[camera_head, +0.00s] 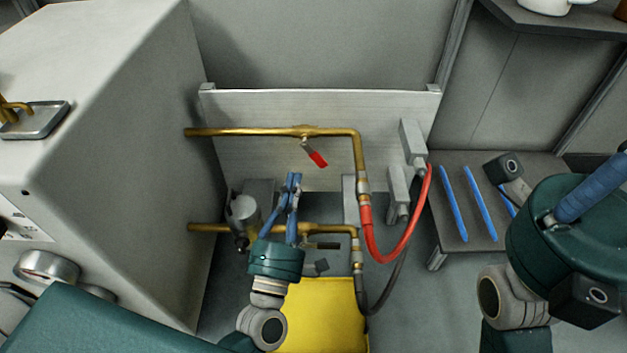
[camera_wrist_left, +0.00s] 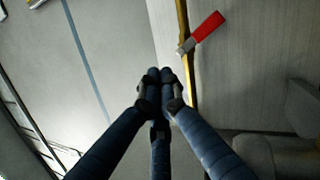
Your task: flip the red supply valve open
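The red valve handle (camera_head: 317,158) hangs down and to the right from the upper brass pipe (camera_head: 250,132), at an angle to it. The handle also shows at the top of the left wrist view (camera_wrist_left: 208,27). My left gripper (camera_head: 294,178) is below and slightly left of the handle in the head view, apart from it. In the left wrist view its fingertips (camera_wrist_left: 160,76) are together with nothing between them, and the handle is up and to the right of them. My right gripper (camera_head: 590,190) is at the right edge, partly cut off, its fingertips unclear.
A lower brass pipe (camera_head: 205,227) runs behind my left gripper. A red hose (camera_head: 405,235) and a dark hose curve down at the right. A yellow box (camera_head: 325,315) stands below. A low shelf (camera_head: 448,235) carries blue bars. A large grey cabinet (camera_head: 130,120) stands at left.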

